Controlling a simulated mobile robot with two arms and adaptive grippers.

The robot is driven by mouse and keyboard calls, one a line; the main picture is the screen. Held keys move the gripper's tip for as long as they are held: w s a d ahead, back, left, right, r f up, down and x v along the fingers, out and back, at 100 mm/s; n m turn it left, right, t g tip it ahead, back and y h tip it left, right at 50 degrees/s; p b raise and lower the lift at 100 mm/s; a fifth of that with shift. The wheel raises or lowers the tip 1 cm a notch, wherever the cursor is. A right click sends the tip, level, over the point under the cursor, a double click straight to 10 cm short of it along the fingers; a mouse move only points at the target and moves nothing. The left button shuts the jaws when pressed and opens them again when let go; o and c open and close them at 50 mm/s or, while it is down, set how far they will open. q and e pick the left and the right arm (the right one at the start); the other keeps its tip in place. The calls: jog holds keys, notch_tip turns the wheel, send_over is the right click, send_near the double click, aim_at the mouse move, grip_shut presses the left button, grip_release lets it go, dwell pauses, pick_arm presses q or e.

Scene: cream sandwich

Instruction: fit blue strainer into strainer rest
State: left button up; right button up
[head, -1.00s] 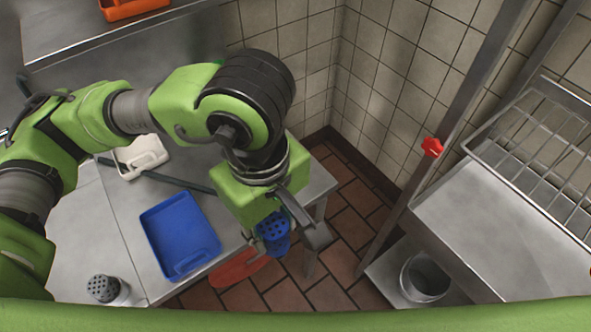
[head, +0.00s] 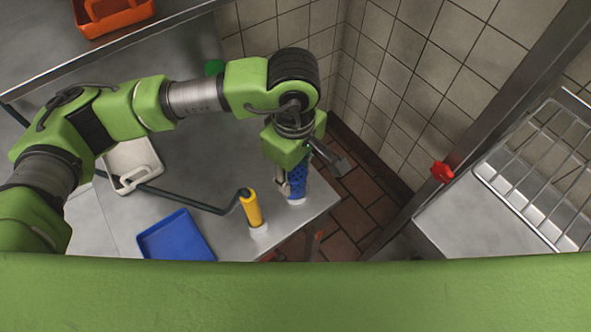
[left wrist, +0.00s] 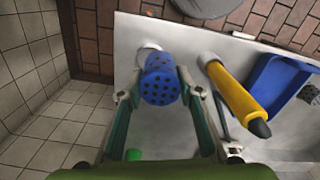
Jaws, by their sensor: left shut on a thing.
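The blue strainer (head: 297,177), a perforated cup, is held in my left gripper (head: 290,186) over the right part of the steel table. In the left wrist view the blue strainer (left wrist: 160,82) sits between the two fingertips (left wrist: 160,95), its holed end towards the camera. A white round piece, seemingly the strainer rest (head: 297,201), shows at the strainer's lower end. It also shows just beyond the strainer in the left wrist view (left wrist: 148,49). The strainer hides most of it, so I cannot tell whether the strainer is inside it or above it. My right gripper is out of view.
A yellow-handled tool (head: 251,208) stands in a white holder (head: 259,232) left of the strainer. A blue tray (head: 176,238) and a white tray (head: 131,163) lie further left. The table's right edge is close; tiled walls stand behind. A wire rack (head: 540,170) is at right.

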aim_at(296, 178)
pick_arm(q)
jog(key=shift+w+d+f+p, duration=0.1)
jog(key=shift+w+f+p, duration=0.2)
jog(key=shift+w+f, duration=0.75)
notch_tip(296, 178, down, 3)
jog(key=shift+w+f+p, duration=0.1)
jog(key=shift+p, duration=1.05)
jog(key=shift+f, duration=0.35)
jog(key=shift+f+b, duration=0.25)
jog(key=shift+b, duration=0.1)
jog(key=o, duration=1.1)
jog(key=shift+r, duration=0.1)
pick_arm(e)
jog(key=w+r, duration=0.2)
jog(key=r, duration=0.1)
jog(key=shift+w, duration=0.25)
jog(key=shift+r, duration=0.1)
